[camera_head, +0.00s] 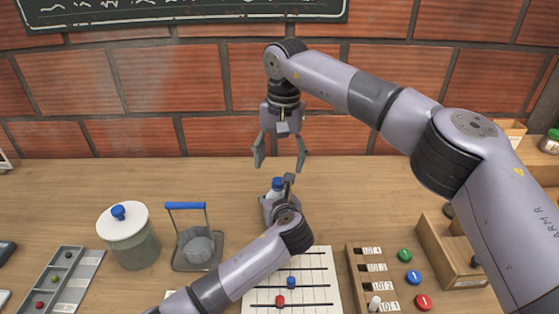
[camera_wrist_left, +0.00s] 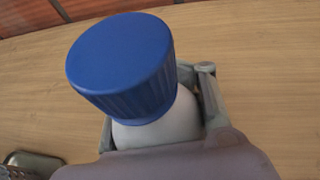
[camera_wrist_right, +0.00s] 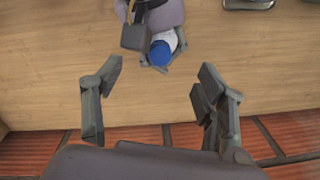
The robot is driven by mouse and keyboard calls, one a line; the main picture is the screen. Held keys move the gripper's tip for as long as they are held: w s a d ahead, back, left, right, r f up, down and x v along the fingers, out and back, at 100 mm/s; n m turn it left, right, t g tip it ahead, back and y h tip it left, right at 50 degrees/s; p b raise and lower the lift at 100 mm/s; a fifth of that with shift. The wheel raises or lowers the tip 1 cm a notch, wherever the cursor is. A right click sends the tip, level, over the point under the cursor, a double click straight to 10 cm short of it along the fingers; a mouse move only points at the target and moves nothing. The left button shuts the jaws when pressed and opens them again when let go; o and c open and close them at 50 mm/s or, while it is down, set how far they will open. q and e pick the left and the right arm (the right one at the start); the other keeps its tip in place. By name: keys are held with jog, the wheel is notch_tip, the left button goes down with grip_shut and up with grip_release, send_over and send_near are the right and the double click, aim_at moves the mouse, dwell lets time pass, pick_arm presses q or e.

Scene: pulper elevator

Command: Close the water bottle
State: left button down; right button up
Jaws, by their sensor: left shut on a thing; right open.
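The water bottle is white (camera_wrist_left: 165,130) with a ribbed blue cap (camera_wrist_left: 122,65) on its top; I cannot tell how tightly the cap sits. In the head view the bottle (camera_head: 277,185) stands on the table, its lower part hidden by my left gripper (camera_head: 278,197). My left gripper is shut around the bottle's body below the cap. My right gripper (camera_head: 280,162) is open and empty, above and behind the bottle, pointing down with its fingers spread. In the right wrist view the blue cap (camera_wrist_right: 160,52) shows beyond the gap between the open right fingers (camera_wrist_right: 158,74).
A white board with pegs (camera_head: 312,277), a wooden slotted rack (camera_head: 364,282) and coloured discs (camera_head: 413,277) lie right. A brick wall (camera_head: 150,78) rises behind.

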notch_tip(320, 180, up, 11)
jog(key=shift+d+r, duration=0.15)
jog(key=shift+d, duration=0.15)
jog(key=shift+s, duration=0.1)
pick_arm(q)
jog(key=c, duration=0.9)
grip_release()
jog(key=shift+o, duration=0.2)
jog(key=v, duration=1.2)
